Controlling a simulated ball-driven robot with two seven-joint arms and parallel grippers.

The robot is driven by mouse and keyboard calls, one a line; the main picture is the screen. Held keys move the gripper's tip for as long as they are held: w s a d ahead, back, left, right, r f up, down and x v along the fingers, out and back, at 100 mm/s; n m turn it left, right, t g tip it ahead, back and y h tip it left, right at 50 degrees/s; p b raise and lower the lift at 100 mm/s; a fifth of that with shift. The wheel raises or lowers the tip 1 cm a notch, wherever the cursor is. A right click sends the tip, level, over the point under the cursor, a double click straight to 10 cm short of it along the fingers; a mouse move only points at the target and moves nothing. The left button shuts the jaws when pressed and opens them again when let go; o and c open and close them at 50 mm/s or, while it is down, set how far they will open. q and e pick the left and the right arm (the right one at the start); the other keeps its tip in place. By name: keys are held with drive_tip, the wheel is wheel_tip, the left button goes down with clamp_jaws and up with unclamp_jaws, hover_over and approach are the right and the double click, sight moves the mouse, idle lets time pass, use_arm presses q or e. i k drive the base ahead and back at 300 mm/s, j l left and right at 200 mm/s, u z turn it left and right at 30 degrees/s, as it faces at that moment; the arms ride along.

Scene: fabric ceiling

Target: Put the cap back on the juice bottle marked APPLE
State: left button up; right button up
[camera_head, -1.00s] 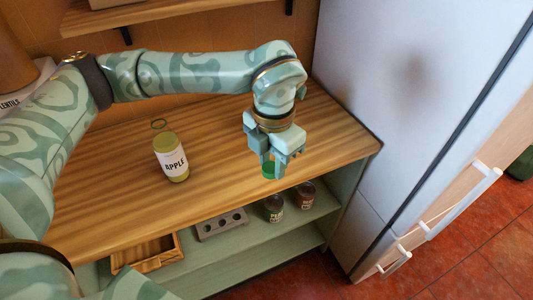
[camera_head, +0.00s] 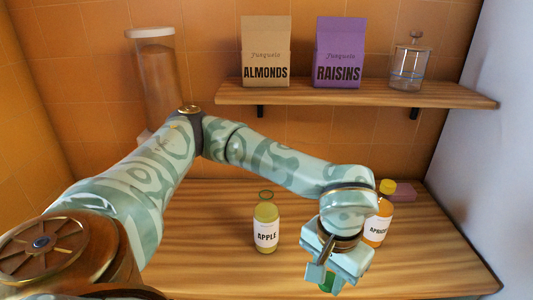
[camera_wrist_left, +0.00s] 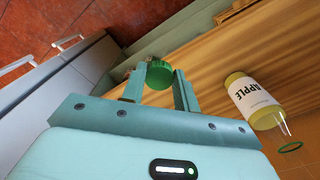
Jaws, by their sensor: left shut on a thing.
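The APPLE juice bottle (camera_head: 266,236) stands upright and uncapped on the wooden counter, with yellow-green juice, a white label, and a clear neck with a green ring at its mouth. It also shows in the left wrist view (camera_wrist_left: 252,100). My left gripper (camera_head: 328,277) is shut on the green cap (camera_head: 327,282), to the right of and nearer than the bottle, apart from it. In the left wrist view the cap (camera_wrist_left: 159,74) sits between the fingertips. My right gripper is not in view.
An orange bottle with a yellow cap (camera_head: 378,223) stands behind my left wrist, its label partly hidden. A shelf (camera_head: 350,93) above carries almonds, raisins and a glass jar. Counter left of the APPLE bottle (camera_head: 210,240) is clear.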

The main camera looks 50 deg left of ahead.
sight(265, 212)
drive_tip(key=j+u, duration=0.45)
drive_tip(key=j, duration=0.3)
drive_tip(key=j+u, duration=0.45)
drive_tip(key=j, duration=0.35)
